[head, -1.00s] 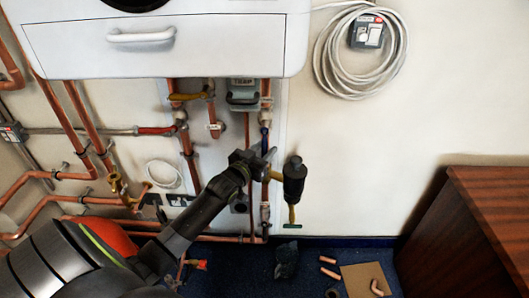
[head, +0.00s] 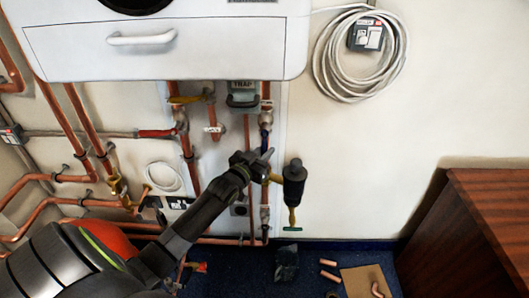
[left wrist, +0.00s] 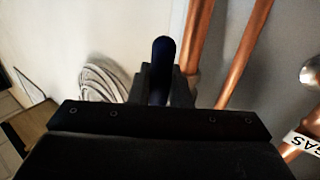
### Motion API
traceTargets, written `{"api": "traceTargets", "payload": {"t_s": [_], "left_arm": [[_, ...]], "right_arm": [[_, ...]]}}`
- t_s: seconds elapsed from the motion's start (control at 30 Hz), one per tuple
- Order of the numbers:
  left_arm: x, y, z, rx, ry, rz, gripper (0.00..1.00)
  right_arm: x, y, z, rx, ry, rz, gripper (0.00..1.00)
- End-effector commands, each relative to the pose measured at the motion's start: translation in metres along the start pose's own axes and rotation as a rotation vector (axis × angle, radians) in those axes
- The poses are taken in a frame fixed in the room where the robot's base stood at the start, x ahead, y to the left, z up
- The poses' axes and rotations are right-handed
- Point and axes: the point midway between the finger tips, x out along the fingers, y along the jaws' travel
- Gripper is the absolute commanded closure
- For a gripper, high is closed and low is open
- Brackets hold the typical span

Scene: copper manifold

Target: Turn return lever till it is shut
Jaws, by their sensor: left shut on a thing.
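The return lever (head: 265,141) has a dark blue handle. In the head view it shows as a short blue strip in front of a vertical copper pipe under the white boiler. My left gripper (head: 265,157) is at its lower end, shut on it. In the left wrist view the blue lever (left wrist: 163,62) stands up between the two fingers of the left gripper (left wrist: 160,92). The valve body behind the gripper is partly hidden, so the lever's exact angle to the pipe is unclear. My right gripper is not in view.
A black cylinder (head: 293,184) with a green-tipped stem hangs just right of the gripper. Copper pipes (head: 187,145) run close on the left. A coiled cable (head: 326,60) hangs on the wall. A brown cabinet (head: 480,225) stands at the right. Pipe pieces (head: 329,274) lie on the floor.

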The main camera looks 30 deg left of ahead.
Motion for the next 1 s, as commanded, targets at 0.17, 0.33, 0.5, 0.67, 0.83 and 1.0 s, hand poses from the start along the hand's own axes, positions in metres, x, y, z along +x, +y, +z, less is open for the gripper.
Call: {"api": "traceTargets", "payload": {"t_s": [0.17,0.33,0.5,0.67,0.83,1.0], "left_arm": [[-0.002,-0.003,-0.001,0.046,-0.030,0.000,1.00],[-0.005,-0.009,-0.004,0.137,-0.086,0.001,1.00],[-0.010,-0.017,-0.009,0.262,-0.166,-0.001,1.00],[-0.015,-0.024,-0.015,0.391,-0.248,-0.002,1.00],[-0.020,-0.031,-0.021,0.527,-0.334,-0.003,1.00],[-0.024,-0.037,-0.028,0.664,-0.420,-0.004,1.00]], "right_arm": [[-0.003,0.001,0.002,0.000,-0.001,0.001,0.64],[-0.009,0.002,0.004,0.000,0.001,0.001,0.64],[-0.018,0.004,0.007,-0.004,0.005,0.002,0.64],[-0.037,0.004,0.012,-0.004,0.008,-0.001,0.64],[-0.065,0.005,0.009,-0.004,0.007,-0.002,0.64],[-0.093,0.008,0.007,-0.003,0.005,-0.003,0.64]]}}
